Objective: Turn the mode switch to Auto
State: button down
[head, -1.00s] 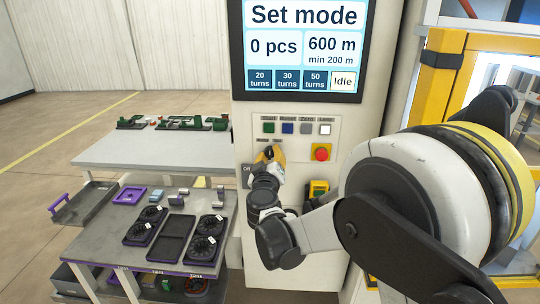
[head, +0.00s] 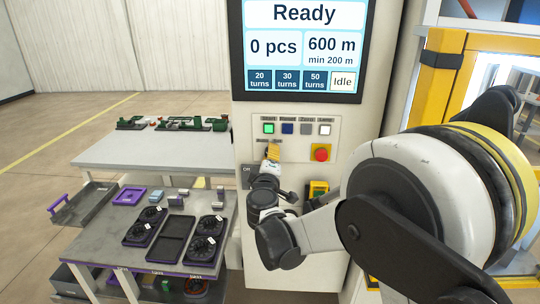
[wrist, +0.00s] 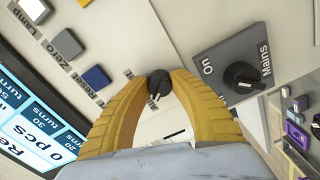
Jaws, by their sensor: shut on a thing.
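The mode switch (wrist: 158,84) is a small black knob on the control panel, seen in the wrist view between my gripper's yellow fingertips. My gripper (wrist: 160,80) is shut on this knob. In the head view my gripper (head: 273,152) is at the panel below the row of buttons, and it hides the knob. The screen (head: 304,45) reads "Ready", "0 pcs", "600 m" and "Idle". The knob's position labels cannot be read.
A green button (head: 268,128) is lit beside a blue button (head: 287,128). A red emergency button (head: 320,152) is to the right of my gripper. The black Mains switch (wrist: 243,77) is close by, at "On". A table with trays (head: 172,225) stands at left.

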dwell(0.4)
jog(key=c, duration=1.1)
grip_release()
jog(key=shift+s, duration=0.1)
jog(key=s, duration=1.1)
jog(key=shift+s+a, duration=0.2)
jog(key=shift+s, duration=0.2)
